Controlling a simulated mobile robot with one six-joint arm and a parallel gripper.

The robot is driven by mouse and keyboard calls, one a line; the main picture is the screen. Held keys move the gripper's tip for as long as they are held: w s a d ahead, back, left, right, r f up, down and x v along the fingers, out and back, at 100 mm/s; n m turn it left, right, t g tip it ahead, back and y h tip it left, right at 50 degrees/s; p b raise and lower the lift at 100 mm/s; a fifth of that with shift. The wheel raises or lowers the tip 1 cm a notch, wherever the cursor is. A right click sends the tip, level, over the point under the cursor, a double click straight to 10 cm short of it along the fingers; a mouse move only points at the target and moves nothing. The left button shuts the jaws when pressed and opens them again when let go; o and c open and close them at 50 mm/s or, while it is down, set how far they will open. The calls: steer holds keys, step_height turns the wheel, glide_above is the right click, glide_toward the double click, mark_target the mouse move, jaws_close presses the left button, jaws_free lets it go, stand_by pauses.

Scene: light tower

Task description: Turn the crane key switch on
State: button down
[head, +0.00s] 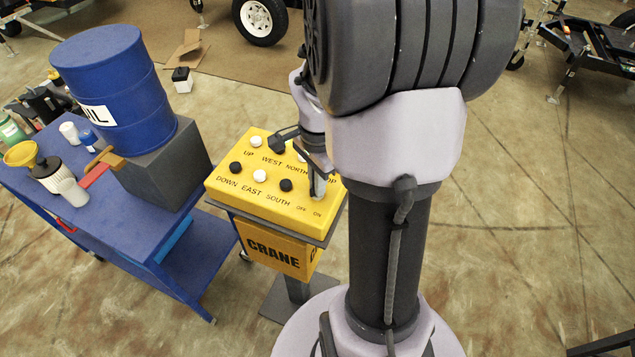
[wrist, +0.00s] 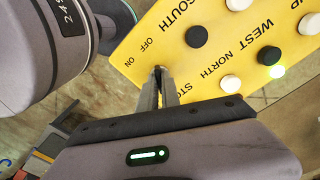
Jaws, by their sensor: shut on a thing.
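The yellow crane control panel (head: 222,188) stands on a pedestal marked CRANE, and it fills the upper part of the wrist view (wrist: 140,45). Its OFF and ON labels sit at the near right corner. My gripper (head: 318,192) points down at that corner. In the wrist view my gripper (wrist: 159,74) is shut on the key switch beside the OFF and ON labels. The fingers cover most of the key, so I cannot tell which way it is turned.
Black and white buttons, including a white one (head: 260,176), stand on the panel. A blue cart (head: 110,225) with a blue oil drum (head: 125,95) on a grey block (head: 165,170) stands left. Open floor lies to the right.

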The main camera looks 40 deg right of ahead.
stand_by(0.3)
steer(key=c, duration=1.6)
jaws_free()
steer(key=shift+o, duration=0.2)
step_height(320, 180, up, 18)
steer(key=p, duration=0.6)
steer(key=shift+f, duration=0.25)
